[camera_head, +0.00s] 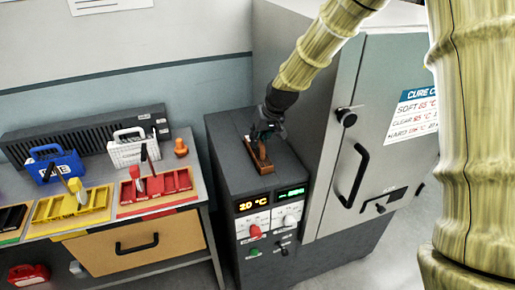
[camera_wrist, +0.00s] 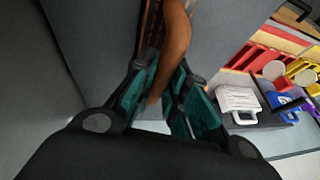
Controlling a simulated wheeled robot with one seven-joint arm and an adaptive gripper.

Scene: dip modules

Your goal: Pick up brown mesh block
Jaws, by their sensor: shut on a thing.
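The brown mesh block (camera_head: 262,158) is on top of the dark grey control cabinet, under my gripper (camera_head: 266,129). In the wrist view, the block's smooth brown upper part (camera_wrist: 177,40) runs between my teal-padded fingers, with a dark mesh part (camera_wrist: 153,22) beside it. My gripper (camera_wrist: 167,84) is shut on the brown part. Whether the block touches the cabinet top or is just above it, I cannot tell. My fingers hide part of the block.
The cabinet (camera_head: 226,137) has a 20 °C display and knobs in front. A tall grey oven (camera_head: 392,75) with a handle stands close on the right. On the left, a bench holds red (camera_head: 156,204) and yellow trays (camera_head: 50,209), and blue and white caddies.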

